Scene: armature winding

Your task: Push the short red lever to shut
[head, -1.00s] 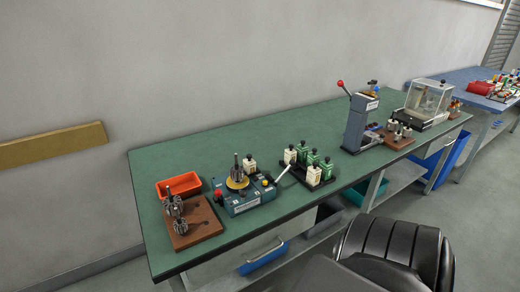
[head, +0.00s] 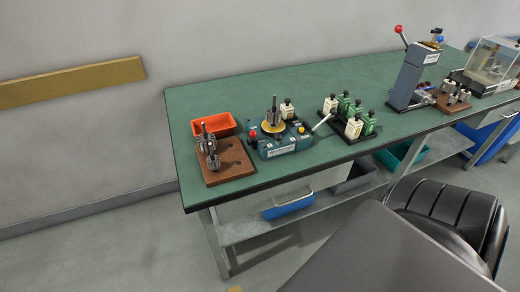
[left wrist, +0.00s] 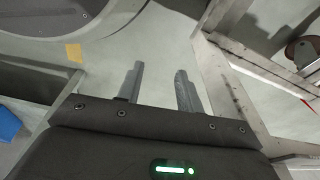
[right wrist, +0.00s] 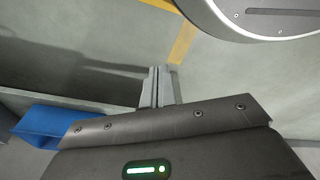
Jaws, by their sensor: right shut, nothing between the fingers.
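A teal winding machine (head: 285,146) with a yellow disc and upright shaft stands near the bench's front edge. A short lever with a red knob (head: 252,134) is at its left end; how far it is tilted is too small to tell. A light-coloured longer handle (head: 322,122) sticks up at its right end. Neither gripper shows in the head view. In the left wrist view my left gripper (left wrist: 160,88) is open and empty over the floor. In the right wrist view my right gripper (right wrist: 160,84) is shut and empty, also above the floor.
The green bench (head: 240,96) holds an orange bin (head: 213,126), a brown board (head: 228,168) with metal armatures, a rack of green and white spools (head: 349,117), and a grey press (head: 407,78) with its own red-knobbed lever. A black chair (head: 448,212) stands at front right.

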